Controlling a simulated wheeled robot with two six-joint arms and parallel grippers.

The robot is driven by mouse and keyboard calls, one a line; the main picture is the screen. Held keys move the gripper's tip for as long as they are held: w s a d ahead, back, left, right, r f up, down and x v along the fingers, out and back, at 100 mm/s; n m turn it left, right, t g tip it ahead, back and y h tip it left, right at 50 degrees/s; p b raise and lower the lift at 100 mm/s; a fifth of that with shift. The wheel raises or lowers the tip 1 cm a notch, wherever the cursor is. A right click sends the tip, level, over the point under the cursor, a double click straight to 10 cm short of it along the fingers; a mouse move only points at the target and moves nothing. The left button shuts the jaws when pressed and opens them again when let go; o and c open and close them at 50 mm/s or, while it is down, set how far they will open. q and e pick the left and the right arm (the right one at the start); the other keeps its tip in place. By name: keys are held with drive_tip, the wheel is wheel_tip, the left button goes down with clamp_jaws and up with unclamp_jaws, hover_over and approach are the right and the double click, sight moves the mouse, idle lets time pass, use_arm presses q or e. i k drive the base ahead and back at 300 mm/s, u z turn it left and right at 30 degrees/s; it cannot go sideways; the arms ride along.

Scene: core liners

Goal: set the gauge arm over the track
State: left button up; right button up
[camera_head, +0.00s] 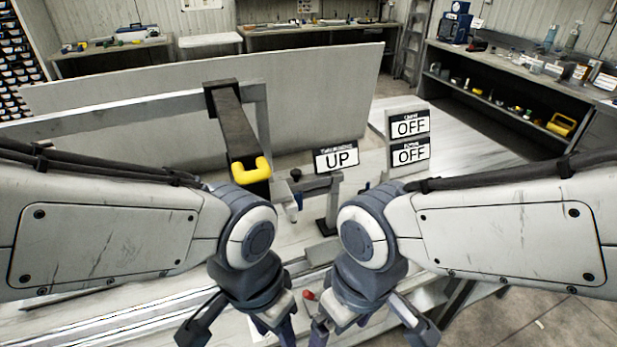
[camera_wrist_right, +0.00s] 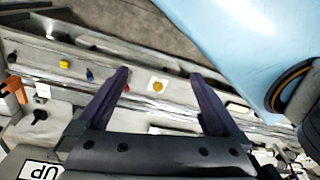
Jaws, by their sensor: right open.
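A dark arm (camera_head: 236,125) with a yellow handle (camera_head: 252,171) at its near end, apparently the gauge arm, extends toward me from a grey frame. A sign (camera_head: 336,158) beside it reads UP. Pale rails (camera_head: 120,318), apparently the track, run along the bench's near side; they also show in the right wrist view (camera_wrist_right: 75,85). My left gripper (camera_head: 276,328) is low in the head view, right of and nearer than the yellow handle; its jaw gap is unclear. My right gripper (camera_wrist_right: 160,78) is open and empty above the bench, its fingers spread around no object.
Two signs reading OFF (camera_head: 409,126) stand on a panel at the right. A long grey panel (camera_head: 310,95) closes the back. A small red piece (camera_head: 309,295) shows between my grippers.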

sight(310, 185)
drive_tip(key=k, duration=0.5)
drive_tip(key=u, duration=0.3)
drive_tip(key=i, duration=0.65)
drive_tip(key=z, duration=0.7)
drive_tip(key=i, duration=0.55)
drive_tip(key=z, duration=0.55)
